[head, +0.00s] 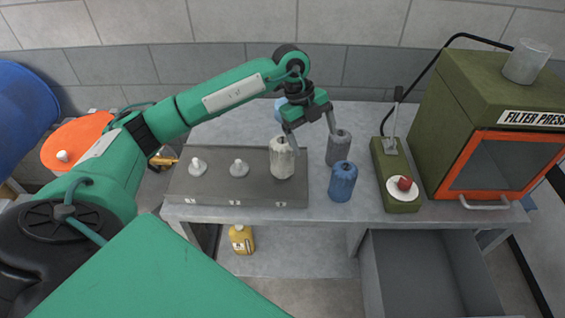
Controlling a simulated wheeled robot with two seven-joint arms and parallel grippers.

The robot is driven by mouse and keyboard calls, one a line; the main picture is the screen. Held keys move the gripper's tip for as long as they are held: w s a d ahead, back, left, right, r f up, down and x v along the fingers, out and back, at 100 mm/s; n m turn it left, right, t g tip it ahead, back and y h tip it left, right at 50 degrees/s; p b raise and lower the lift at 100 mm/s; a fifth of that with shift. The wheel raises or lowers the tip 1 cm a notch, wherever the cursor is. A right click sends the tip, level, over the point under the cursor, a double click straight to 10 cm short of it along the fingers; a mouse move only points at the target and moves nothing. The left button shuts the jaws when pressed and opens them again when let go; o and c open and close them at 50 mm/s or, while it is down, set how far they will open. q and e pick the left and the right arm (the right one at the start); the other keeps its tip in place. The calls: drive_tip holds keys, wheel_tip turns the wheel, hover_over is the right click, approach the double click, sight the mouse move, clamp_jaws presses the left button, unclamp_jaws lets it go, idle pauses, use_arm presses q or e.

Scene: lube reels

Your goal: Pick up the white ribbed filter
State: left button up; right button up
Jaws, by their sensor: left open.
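The white ribbed filter (282,160) stands upright at the right end of a grey tray (220,192) on the bench. My left gripper (311,141) is open above the bench, its fingers pointing down. One finger is close to the upper right of the white filter, and the other is by the top of a grey ribbed filter (339,148). Whether either finger touches a filter cannot be told. My right gripper does not show.
A blue ribbed filter (342,182) stands to the front right. Two pale spindles (239,168) are on the tray. A green lever box (396,178) and an orange-fronted filter press (490,140) stand at right. An open drawer (425,270) juts out below.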

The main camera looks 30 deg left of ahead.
sight(283, 141)
use_arm(q)
drive_tip(key=a+r+n+y, duration=0.1)
drive_tip(key=a, duration=0.2)
drive_tip(key=a+r+y, duration=0.1)
drive_tip(key=a, duration=0.2)
drive_tip(key=a+r+n+y, duration=0.1)
drive_tip(key=a+y, duration=0.1)
drive_tip(key=a, duration=0.1)
drive_tip(key=shift+w+n+g, duration=0.1)
drive_tip(key=shift+n+g, duration=0.2)
drive_tip(key=shift+a, duration=0.4)
wheel_tip(283, 141, down, 7)
drive_tip(key=p, duration=0.3)
drive_tip(key=shift+f, duration=0.65)
drive_tip(key=f+p, duration=0.3)
drive_tip(key=f, duration=0.1)
drive_tip(key=shift+d, duration=0.35)
drive_tip(key=shift+f+p, duration=0.3)
drive_tip(key=shift+f, duration=0.35)
drive_tip(key=c, duration=1.5)
drive_tip(key=shift+r, duration=0.1)
